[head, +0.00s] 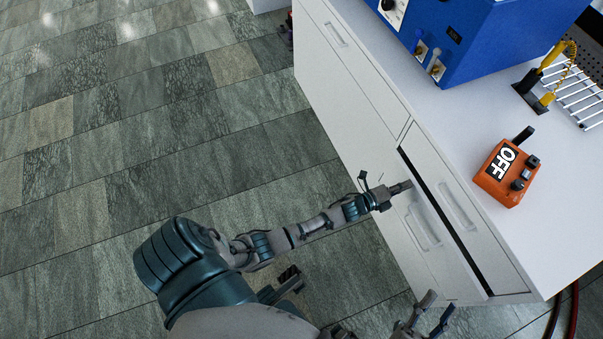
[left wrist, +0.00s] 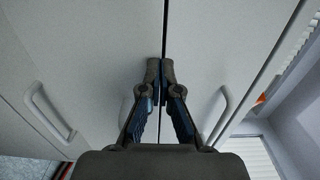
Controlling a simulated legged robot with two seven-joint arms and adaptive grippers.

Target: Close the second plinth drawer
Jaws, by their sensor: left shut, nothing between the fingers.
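The second plinth drawer (head: 435,255) is the lower of the two white fronts with handles in the head view. It stands slightly open, with a dark gap between it and the drawer front above. My left gripper (head: 406,186) is shut and empty, at the far end of this front beside the gap; contact is hard to tell. In the left wrist view its closed fingertips (left wrist: 160,68) lie over the dark seam between two white fronts and partly hide a handle. My right gripper (head: 437,308) is open and empty, low at the near end of the cabinet.
The upper drawer front (head: 462,203) looks closed. On the white worktop (head: 450,118) are a blue machine (head: 465,35), an orange box marked OFF (head: 507,172) and a wire rack (head: 580,98). Tiled floor (head: 150,110) lies clear left of the cabinet. Red hoses (head: 562,318) are at bottom right.

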